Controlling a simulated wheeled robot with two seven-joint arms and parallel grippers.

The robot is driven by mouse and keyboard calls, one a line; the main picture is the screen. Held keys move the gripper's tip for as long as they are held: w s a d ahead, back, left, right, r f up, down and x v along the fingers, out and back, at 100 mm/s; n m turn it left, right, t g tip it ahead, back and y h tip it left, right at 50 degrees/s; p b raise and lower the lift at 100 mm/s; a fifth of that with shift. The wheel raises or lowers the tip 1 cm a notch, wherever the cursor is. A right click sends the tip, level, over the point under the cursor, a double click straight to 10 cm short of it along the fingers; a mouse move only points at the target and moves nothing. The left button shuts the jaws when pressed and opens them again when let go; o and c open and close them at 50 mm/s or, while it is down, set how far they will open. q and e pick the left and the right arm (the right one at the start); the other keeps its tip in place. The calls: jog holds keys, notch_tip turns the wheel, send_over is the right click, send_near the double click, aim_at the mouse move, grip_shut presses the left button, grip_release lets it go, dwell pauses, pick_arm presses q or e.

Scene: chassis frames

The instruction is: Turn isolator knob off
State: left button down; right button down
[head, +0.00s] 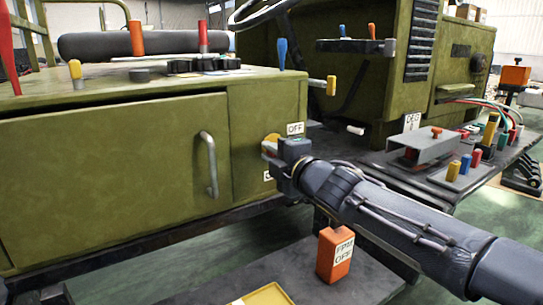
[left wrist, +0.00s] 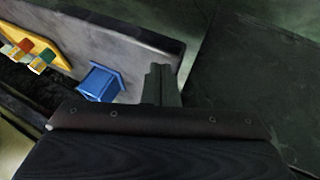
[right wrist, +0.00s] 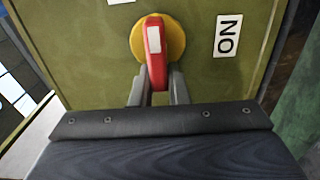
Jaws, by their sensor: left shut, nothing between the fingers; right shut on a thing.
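The isolator knob has a yellow round base and a red handle with a white mark; it shows in the right wrist view (right wrist: 157,50), on the green cabinet's end panel. An ON label (right wrist: 228,35) is to its right there. In the head view an OFF label (head: 295,128) sits just above the knob, whose yellow edge (head: 271,138) peeks out behind my right gripper (head: 278,152). Another label below it is mostly hidden. My right gripper is shut on the red handle, one finger each side. My left gripper (left wrist: 163,84) is shut and empty, away from the knob.
The green cabinet (head: 115,165) has a grey door handle (head: 210,163). An orange FPM OFF box (head: 335,255) stands below my right arm. A bench with coloured knobs (head: 465,165) is at the right. A blue block (left wrist: 100,82) is near my left gripper.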

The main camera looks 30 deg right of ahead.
jog(key=shift+f, duration=0.1)
dwell(0.4)
jog(key=c, duration=1.4)
grip_release()
jog(key=shift+s, duration=0.1)
jog(key=shift+s+r+p, duration=0.2)
jog(key=shift+s+p, duration=0.1)
jog(key=shift+s, duration=0.1)
jog(key=s+p, duration=0.3)
jog(key=s, duration=0.3)
jog(key=shift+s+d+f, duration=0.2)
jog(key=shift+s+d, duration=0.05)
jog(key=shift+s, duration=0.15)
